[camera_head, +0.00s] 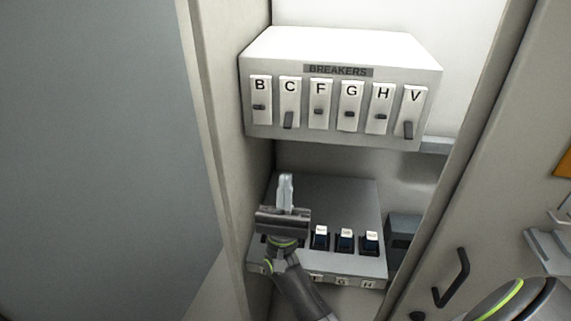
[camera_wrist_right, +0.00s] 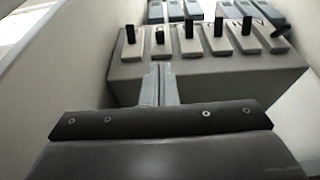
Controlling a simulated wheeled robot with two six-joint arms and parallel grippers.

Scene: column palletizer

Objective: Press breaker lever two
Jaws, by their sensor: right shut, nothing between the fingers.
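The white breaker box (camera_head: 341,85) hangs at the back of the cabinet, with panels marked B, C, F, G, H and V. The second from the left, lever C (camera_head: 288,120), sits low in its panel, as does lever V (camera_head: 408,130). The levers under B, F, G and H sit near mid-panel. My right gripper (camera_head: 286,178) is shut and empty, below and apart from the box, with its fingers pointing up. In the right wrist view its fingers (camera_wrist_right: 158,86) stand in front of a grey box with a row of dark levers; letters cannot be read there.
A lower grey box (camera_head: 335,198) with dark switches (camera_head: 345,239) is partly hidden behind my right gripper. Cabinet walls stand close on the left (camera_head: 225,150) and right. A door with a black handle (camera_head: 453,280) is at the right.

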